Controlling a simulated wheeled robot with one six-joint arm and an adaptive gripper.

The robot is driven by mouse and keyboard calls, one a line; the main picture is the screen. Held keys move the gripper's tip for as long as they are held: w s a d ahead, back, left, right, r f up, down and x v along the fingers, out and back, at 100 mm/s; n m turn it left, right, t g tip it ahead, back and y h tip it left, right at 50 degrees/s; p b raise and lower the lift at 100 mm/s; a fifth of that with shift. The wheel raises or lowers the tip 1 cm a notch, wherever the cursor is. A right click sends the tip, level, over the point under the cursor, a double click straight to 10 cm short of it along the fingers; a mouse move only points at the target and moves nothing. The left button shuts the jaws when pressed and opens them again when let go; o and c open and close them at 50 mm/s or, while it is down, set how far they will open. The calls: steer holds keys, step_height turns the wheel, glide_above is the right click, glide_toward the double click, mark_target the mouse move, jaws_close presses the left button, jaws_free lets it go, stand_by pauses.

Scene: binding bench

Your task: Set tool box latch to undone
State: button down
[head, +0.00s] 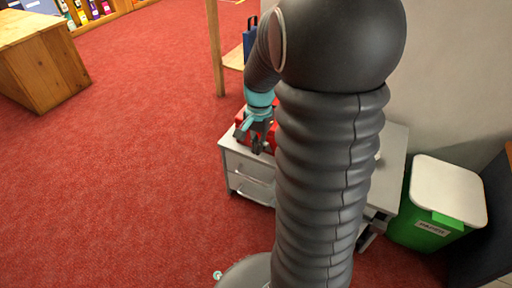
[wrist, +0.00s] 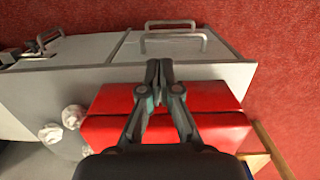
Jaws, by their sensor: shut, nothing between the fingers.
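The red tool box (wrist: 215,130) lies below my gripper in the wrist view, on the grey cabinet top, with a seam running across it. In the head view only a bit of the tool box (head: 242,115) shows beside my gripper (head: 262,145). In the wrist view my gripper (wrist: 159,65) is shut and empty, its fingertips together near the tool box's edge on the cabinet-front side. I cannot tell whether the fingers touch the box. I cannot make out the latch; my fingers cover the middle of the box.
The grey cabinet (head: 245,170) has drawers with bar handles (wrist: 174,38). Two pale crumpled things (wrist: 52,133) lie on its top, left of the box in the wrist view. A green bin (head: 425,228) with a white lid stands right. Red carpet at left is clear.

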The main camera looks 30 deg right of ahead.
steer(key=r, duration=0.1)
steer(key=r+p, duration=0.1)
steer(key=d+r+p, duration=0.1)
steer(key=shift+w+r, duration=0.25)
steer(key=shift+w, duration=0.1)
step_height(320, 180, up, 8)
steer(key=s+a+p, duration=0.1)
steer(key=a, duration=0.2)
steer(key=shift+s+r, duration=0.2)
steer(key=shift+s, duration=0.2)
steer(key=s+a+r+n+t, duration=0.3)
steer(key=s+a+n, duration=0.2)
steer(key=s, duration=0.2)
steer(key=s+a+r+n+t, duration=0.3)
steer(key=s+a+n, duration=0.2)
steer(key=s+n, duration=0.1)
steer(key=shift+s+a+h, duration=0.25)
steer(key=shift+s+h, duration=0.05)
steer(key=shift+s, duration=0.05)
steer(key=shift+d, duration=0.1)
